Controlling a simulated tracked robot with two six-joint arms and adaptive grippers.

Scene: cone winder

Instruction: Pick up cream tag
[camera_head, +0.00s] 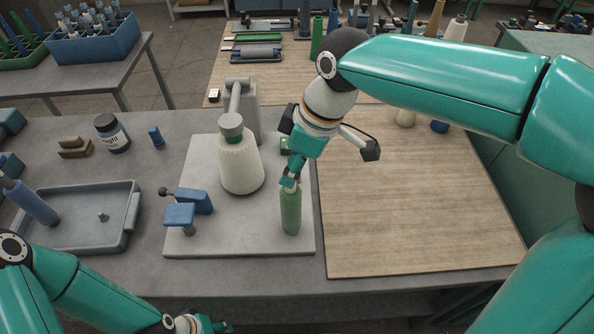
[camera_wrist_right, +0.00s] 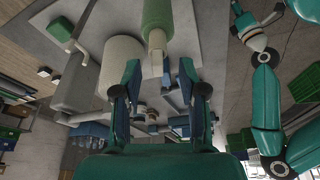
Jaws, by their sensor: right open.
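A small cream piece (camera_wrist_right: 157,42), which looks like the cream tag, shows in the right wrist view at the near end of a green cylinder (camera_wrist_right: 158,17). In the head view the green cylinder (camera_head: 291,211) stands upright on the grey plate, and my right gripper hides most of the cream piece. My right gripper (camera_head: 289,179) points down at the cylinder's top. In the wrist view its open fingers (camera_wrist_right: 158,78) flank the line to the cream piece, with nothing visibly clasped. My left gripper (camera_head: 212,326) is low at the bottom edge, partly cut off.
A blue clamp-like part (camera_head: 187,208) sits on the plate's left side. A grey tray (camera_head: 75,245) lies further left. The wooden board (camera_head: 420,210) at right is mostly clear.

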